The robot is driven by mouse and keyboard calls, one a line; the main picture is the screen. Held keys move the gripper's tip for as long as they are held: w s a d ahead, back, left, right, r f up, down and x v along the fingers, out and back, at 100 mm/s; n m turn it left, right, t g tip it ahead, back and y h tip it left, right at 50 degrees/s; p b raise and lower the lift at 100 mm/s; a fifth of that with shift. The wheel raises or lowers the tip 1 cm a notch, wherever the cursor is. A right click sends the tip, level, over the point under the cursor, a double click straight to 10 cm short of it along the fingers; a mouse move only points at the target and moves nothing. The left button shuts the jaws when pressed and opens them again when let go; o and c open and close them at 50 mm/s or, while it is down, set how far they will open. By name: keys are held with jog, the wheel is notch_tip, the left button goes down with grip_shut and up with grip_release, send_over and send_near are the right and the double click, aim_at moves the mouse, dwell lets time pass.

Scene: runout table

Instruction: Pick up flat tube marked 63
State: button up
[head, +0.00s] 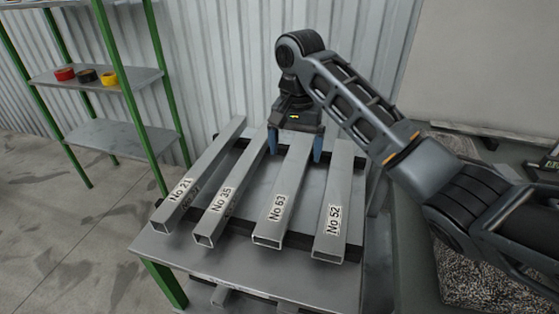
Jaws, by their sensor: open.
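The flat tube marked No 63 (281,203) lies third from the left on the runout table (160,251), its open end toward the front edge. My gripper (296,149) is open and points down over the far part of this tube. One blue-tipped finger shows on each side of the tube, left and right. The fingers look apart from the neighbouring tubes, but I cannot tell the exact gaps. The gripper body hides the tube's far end.
Tubes marked No 21 (187,187) and No 35 (222,196) lie to the left, No 52 (334,212) to the right. Dark crossbars lie under the tubes. A green-framed shelf (106,75) with tape rolls (88,76) stands at the back left.

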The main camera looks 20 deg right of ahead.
aim_at(290, 174)
jog(key=shift+w+f, duration=0.1)
jog(key=shift+w, duration=0.3)
jog(key=shift+w+f, duration=0.15)
jog(key=shift+f, duration=0.15)
jog(key=shift+a+f+b, duration=0.1)
jog(key=shift+f+b, duration=0.65)
jog(key=shift+f, duration=0.15)
jog(key=shift+a+f+p, duration=0.15)
jog(key=shift+f+p, duration=0.45)
jog(key=shift+f, duration=2)
jog(key=shift+c, duration=0.2)
jog(key=shift+r, duration=0.1)
jog(key=c, duration=1.5)
